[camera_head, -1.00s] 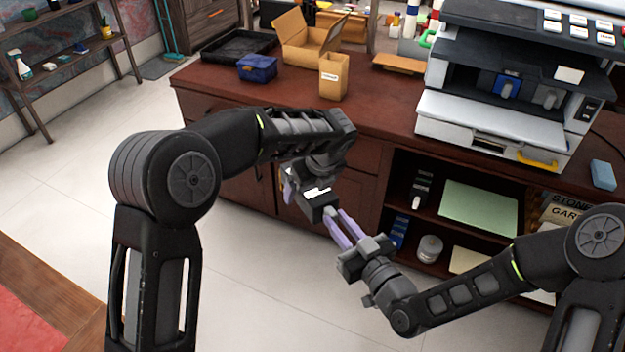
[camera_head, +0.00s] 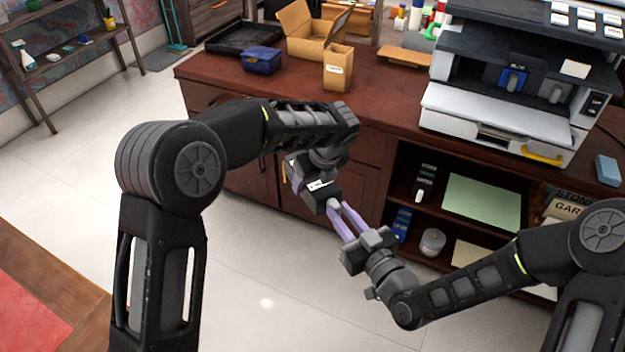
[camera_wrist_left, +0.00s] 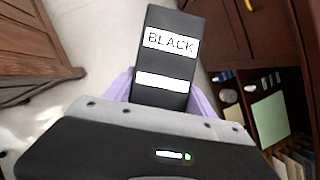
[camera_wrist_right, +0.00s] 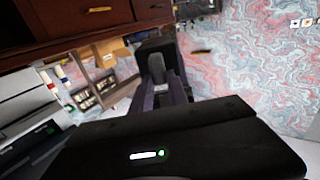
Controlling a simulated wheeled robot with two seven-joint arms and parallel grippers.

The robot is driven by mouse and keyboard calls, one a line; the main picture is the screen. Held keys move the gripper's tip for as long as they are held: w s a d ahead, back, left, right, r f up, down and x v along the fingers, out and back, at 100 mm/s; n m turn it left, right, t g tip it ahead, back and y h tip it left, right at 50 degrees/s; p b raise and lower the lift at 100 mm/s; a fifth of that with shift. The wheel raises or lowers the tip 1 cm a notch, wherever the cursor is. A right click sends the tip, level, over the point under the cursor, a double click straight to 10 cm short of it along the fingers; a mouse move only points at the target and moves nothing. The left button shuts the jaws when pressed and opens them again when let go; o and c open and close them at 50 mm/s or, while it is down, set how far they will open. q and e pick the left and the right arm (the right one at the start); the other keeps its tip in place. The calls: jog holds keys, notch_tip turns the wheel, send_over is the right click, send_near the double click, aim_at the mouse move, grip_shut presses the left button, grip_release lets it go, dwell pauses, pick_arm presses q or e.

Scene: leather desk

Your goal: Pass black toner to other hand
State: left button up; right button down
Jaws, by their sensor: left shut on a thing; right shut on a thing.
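The black toner (camera_head: 322,190) is a dark box with white labels and a grey handle at one end. It is held in the air in front of the desk. My left gripper (camera_head: 308,187) is shut on its body from the upper left. In the left wrist view the toner (camera_wrist_left: 167,68) shows a "BLACK" label between my purple fingers. My right gripper (camera_head: 338,209) reaches it from the lower right, its purple fingers shut on the grey handle. The right wrist view shows that handle (camera_wrist_right: 157,68) between the fingers, with the toner's dark body behind it.
The desk (camera_head: 400,108) stands behind my grippers, with a printer (camera_head: 500,112) at right and open boxes (camera_head: 315,35) and a blue box (camera_head: 261,60) at the back. Open shelves (camera_head: 415,172) lie below the printer. The floor (camera_head: 250,275) below is clear.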

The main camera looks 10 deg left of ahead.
pick_arm(q)
jog(key=c, duration=0.6)
jog(key=shift+c, duration=0.3)
pick_arm(e)
jog(key=c, duration=1.2)
grip_release()
jog(key=v, duration=0.7)
jog(key=shift+s+d, duration=0.1)
jog(key=shift+d, duration=0.05)
